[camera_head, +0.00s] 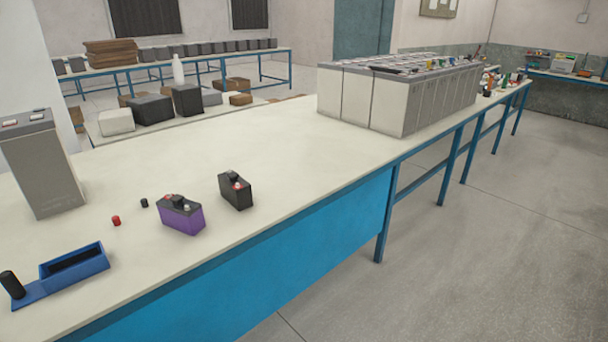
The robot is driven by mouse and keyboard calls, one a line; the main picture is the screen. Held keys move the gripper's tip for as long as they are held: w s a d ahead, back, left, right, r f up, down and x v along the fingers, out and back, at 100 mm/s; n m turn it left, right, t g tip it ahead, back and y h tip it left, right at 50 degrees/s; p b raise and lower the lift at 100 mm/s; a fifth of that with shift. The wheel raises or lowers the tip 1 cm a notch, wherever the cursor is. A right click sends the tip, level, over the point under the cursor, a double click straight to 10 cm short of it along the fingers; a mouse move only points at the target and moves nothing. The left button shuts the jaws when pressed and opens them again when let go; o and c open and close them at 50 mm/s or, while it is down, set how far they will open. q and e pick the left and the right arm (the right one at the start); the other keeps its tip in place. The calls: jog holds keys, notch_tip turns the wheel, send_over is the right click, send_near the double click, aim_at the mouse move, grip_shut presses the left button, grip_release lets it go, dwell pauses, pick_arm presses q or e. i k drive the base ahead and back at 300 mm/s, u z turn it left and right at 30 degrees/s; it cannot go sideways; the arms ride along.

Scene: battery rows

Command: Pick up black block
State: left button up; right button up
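A black block (235,191) with a small red and white cap on its top stands on the cream tabletop (300,165), near the front edge. A purple block with a dark top (181,215) stands just left of it, apart from it. A tiny black piece (144,203) and a tiny red piece (116,220) lie further left. Neither of my grippers shows in the head view.
A blue open box (92,268) with a black upright cylinder (12,284) is at the front left. A tall grey battery (42,165) stands at the left. A row of large grey batteries (385,100) fills the right. The middle tabletop is clear.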

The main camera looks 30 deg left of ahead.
aim_at(234, 189)
jog(key=z, duration=0.25)
jog(key=i, duration=1.7)
jog(key=u, duration=0.25)
jog(key=i, duration=0.95)
jog(key=u, duration=1.6)
jog(key=i, duration=0.85)
jog(key=u, duration=0.75)
